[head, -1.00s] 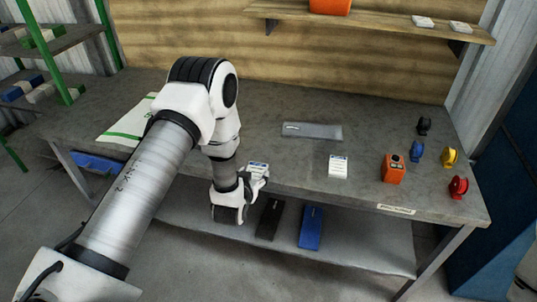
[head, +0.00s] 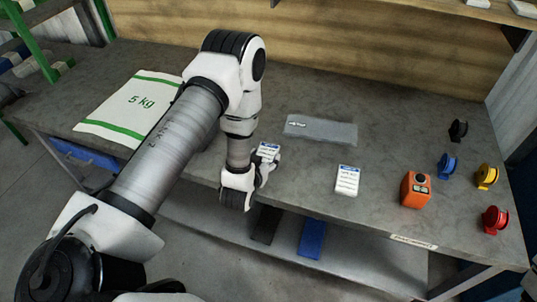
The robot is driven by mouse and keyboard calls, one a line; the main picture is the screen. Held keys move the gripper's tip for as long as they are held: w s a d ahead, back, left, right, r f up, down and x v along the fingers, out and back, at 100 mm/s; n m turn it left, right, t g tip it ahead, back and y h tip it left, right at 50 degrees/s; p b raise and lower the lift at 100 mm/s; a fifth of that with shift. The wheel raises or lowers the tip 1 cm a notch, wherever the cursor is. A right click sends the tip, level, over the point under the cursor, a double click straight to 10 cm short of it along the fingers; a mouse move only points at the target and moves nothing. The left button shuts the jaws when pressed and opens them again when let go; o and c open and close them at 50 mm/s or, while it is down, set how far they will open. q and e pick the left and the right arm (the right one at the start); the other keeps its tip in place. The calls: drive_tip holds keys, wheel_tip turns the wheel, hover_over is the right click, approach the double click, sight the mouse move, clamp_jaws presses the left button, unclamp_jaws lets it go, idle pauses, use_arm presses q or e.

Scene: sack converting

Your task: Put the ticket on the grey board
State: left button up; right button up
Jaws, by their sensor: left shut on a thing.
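The ticket (head: 269,150), a small white card with a blue heading, is held upright or nearly so in my left gripper (head: 264,168), which is shut on it near the bench's front edge. The grey board (head: 330,132) lies flat on the bench, behind and to the right of the gripper, with a small light clip at its left end. The ticket is apart from the board in the picture. A white pad (head: 347,182) with a similar blue heading lies on the bench to the right. My right gripper does not show.
An orange device (head: 416,190) stands right of the pad. Black (head: 458,130), blue (head: 447,166), yellow (head: 487,176) and red (head: 495,219) reels stand at the right. A 5 kg sack (head: 135,106) lies at the left. Dark (head: 266,225) and blue (head: 312,235) boards are on the lower shelf.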

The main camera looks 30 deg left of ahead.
use_arm(q)
drive_tip(key=shift+s+d+r, duration=0.1)
drive_tip(key=shift+s+r, duration=0.15)
drive_tip(key=shift+s, duration=0.3)
drive_tip(key=shift+s+f, duration=0.1)
drive_tip(key=shift+f+b, duration=0.2)
drive_tip(key=shift+b, duration=0.1)
drive_tip(key=o, duration=1.3)
drive_tip(key=shift+w+f, duration=0.1)
drive_tip(key=shift+w, duration=0.2)
drive_tip(key=shift+c, duration=0.2)
drive_tip(key=shift+s, duration=0.15)
